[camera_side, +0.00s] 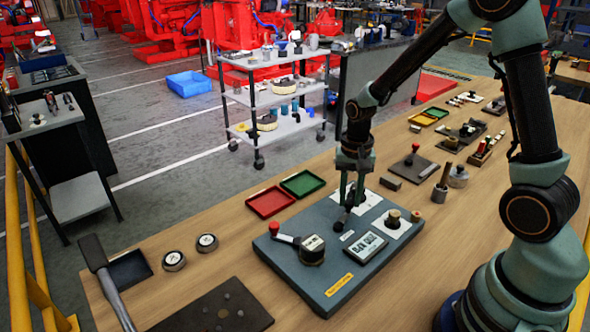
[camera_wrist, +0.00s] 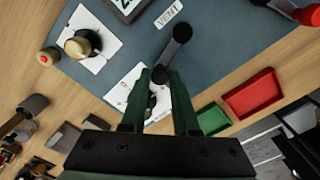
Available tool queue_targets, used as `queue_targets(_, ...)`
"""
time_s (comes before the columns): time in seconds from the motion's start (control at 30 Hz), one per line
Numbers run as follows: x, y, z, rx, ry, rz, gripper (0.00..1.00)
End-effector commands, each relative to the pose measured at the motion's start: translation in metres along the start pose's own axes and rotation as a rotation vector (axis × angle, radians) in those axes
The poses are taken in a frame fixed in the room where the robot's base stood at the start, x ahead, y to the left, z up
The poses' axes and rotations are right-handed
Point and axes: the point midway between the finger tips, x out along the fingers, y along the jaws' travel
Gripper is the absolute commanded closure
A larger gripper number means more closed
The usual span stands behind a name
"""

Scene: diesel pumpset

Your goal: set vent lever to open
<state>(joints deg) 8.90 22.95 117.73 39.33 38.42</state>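The vent lever (camera_wrist: 172,52) is a short black bar with rounded ends. It lies on the blue-grey panel (camera_wrist: 225,60) beside a white "VENT" label (camera_wrist: 168,13). In the side view the lever (camera_side: 342,221) shows below my gripper (camera_side: 350,200). In the wrist view my gripper (camera_wrist: 160,76) has its two green fingers apart, one on each side of the lever's near end. I cannot tell whether they touch it. A white marked plate (camera_wrist: 128,88) lies under the fingers, and they partly hide its markings.
On the panel are a red-handled lever (camera_side: 285,238), a display (camera_side: 365,246) and a brown knob (camera_side: 393,218). Red (camera_side: 270,202) and green (camera_side: 302,183) trays sit behind it. A hammer (camera_side: 105,275) and dark plate (camera_side: 215,310) lie at the front left.

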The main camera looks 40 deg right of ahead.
Motion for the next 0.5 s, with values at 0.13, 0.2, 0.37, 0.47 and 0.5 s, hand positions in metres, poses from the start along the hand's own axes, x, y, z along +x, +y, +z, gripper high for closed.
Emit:
queue_targets(0.13,-0.0003,-0.0001,-0.0002,0.000,0.000,0.000,1.00)
queue_targets(0.2,-0.0004,-0.0003,-0.0002,-0.003,0.000,0.000,1.00)
queue_targets(0.37,-0.0005,-0.0019,-0.0010,-0.031,0.001,-0.001,1.00)
queue_targets(0.47,-0.0006,-0.0040,-0.0018,-0.069,0.000,0.000,1.00)
queue_targets(0.5,-0.0006,-0.0051,-0.0022,-0.090,0.000,0.000,1.00)
